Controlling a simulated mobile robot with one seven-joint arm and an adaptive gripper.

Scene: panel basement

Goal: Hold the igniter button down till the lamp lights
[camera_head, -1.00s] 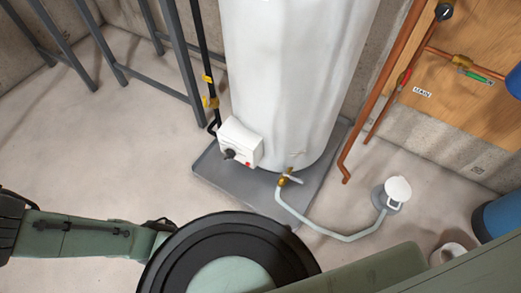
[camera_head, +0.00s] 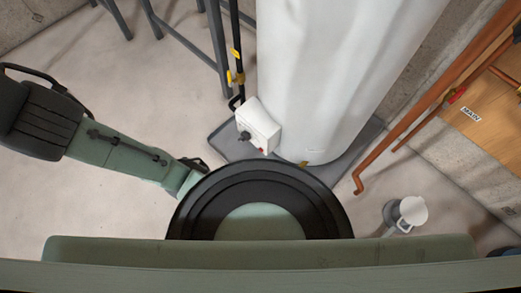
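A white control box (camera_head: 258,125) is on the lower front of the tall white water heater (camera_head: 335,70). It has a dark knob (camera_head: 244,137) on its front and a small red spot (camera_head: 262,151) near its lower edge, which may be the igniter button. I cannot make out a lamp at this size. My gripper's fingers do not show. The heater's lower front is partly hidden behind my body.
The heater stands on a grey drain pan (camera_head: 234,145). A black pipe with yellow valve handles (camera_head: 236,76) runs at its left. Open concrete floor (camera_head: 120,75) lies to the left.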

